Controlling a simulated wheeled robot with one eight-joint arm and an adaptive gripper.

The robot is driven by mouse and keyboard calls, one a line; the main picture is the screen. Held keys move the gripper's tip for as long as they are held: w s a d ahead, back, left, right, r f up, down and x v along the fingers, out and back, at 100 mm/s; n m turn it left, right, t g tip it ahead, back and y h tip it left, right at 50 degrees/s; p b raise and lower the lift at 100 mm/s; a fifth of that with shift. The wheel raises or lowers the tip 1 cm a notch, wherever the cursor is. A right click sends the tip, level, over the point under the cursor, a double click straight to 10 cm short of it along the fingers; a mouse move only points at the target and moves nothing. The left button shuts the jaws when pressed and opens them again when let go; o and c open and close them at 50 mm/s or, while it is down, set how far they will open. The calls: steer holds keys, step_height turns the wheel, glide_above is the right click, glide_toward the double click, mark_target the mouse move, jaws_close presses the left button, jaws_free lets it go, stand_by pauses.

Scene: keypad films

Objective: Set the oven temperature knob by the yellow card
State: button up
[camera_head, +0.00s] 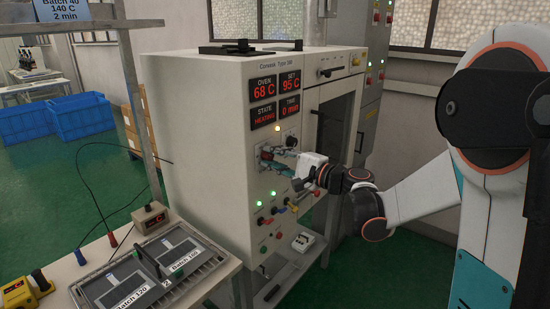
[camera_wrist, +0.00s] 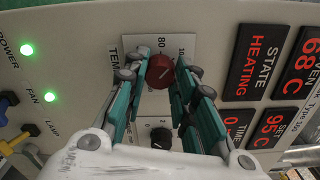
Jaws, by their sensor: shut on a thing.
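The red temperature knob (camera_wrist: 160,69) sits on a white dial plate (camera_wrist: 186,45) with 80 and 100 readable, on the front of the oven cabinet (camera_head: 205,130). My gripper (camera_wrist: 161,78) is shut on the knob, one green finger at each side; in the head view my gripper (camera_head: 268,157) reaches the panel and mostly hides the knob. The display reads SET 95 C (camera_head: 290,83) and OVEN 68 C (camera_head: 262,88), state HEATING (camera_head: 264,112), time 0 min. A pale blue card (camera_head: 62,10) reads Batch 40, 140 C, 2 min. No yellow card shows.
A black knob (camera_wrist: 160,138) is beside the red one. Lit green lamps (camera_head: 259,205) and coloured switches (camera_head: 278,211) are lower on the panel. A tray (camera_head: 200,255) with two dark plates labelled Batch 120 and Batch 160 lies on the bench at left.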

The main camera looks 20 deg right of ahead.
steer(key=shift+m, duration=1.1)
steer(key=o, duration=1.1)
steer(key=shift+c, duration=0.2)
steer(key=v, duration=1.2)
